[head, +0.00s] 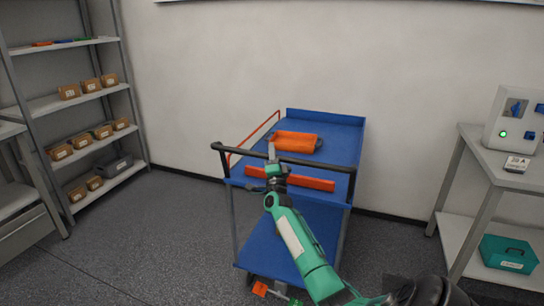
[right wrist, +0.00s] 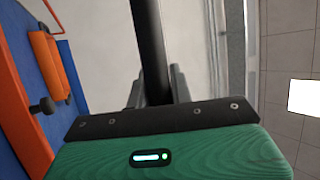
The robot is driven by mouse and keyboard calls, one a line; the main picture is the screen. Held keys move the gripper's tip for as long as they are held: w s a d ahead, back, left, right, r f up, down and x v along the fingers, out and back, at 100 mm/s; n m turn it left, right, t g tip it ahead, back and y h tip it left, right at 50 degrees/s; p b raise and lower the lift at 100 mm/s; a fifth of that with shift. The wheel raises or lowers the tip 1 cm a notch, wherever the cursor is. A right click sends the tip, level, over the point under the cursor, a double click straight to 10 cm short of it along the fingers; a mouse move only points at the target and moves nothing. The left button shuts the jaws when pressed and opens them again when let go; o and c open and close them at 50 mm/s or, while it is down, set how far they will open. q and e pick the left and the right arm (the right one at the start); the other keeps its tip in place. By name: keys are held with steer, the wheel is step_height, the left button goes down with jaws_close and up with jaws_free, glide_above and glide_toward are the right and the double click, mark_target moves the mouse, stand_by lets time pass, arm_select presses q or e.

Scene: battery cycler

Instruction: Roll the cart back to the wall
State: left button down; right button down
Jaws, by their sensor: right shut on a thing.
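The blue cart (head: 342,148) stands in the middle of the head view, its far end towards the white wall; I cannot tell the exact gap. Its black handle bar (head: 325,162) runs across the near end and also shows in the right wrist view (right wrist: 147,40). My right gripper (head: 272,158) is shut on the handle bar, left of its middle. In the right wrist view its fingers (right wrist: 158,88) sit on both sides of the bar. My left gripper is not in view.
An orange tray (head: 295,141) lies on the cart's top. An orange pedal (head: 260,289) shows low by a wheel. A shelf rack (head: 100,140) stands at left. A bench (head: 475,150) with a white device (head: 512,122) stands at right. Grey floor (head: 385,245) lies clear beside the cart.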

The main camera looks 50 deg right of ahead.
steer(key=shift+d+r, duration=0.15)
steer(key=shift+r, duration=0.15)
steer(key=c, duration=1.6)
jaws_free()
steer(key=o, duration=0.3)
steer(key=shift+d+f, duration=0.1)
steer(key=shift+o, duration=0.2)
steer(key=shift+s+a+f, duration=0.2)
steer(key=shift+a+f, duration=0.1)
steer(key=shift+f, duration=0.15)
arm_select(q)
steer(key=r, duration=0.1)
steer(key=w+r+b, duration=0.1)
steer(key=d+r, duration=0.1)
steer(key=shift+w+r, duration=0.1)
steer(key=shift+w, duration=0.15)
arm_select(e)
steer(key=v, duration=1.2)
steer(key=shift+s+a+f, duration=0.15)
steer(key=shift+s+f, duration=0.05)
steer(key=shift+s, duration=0.05)
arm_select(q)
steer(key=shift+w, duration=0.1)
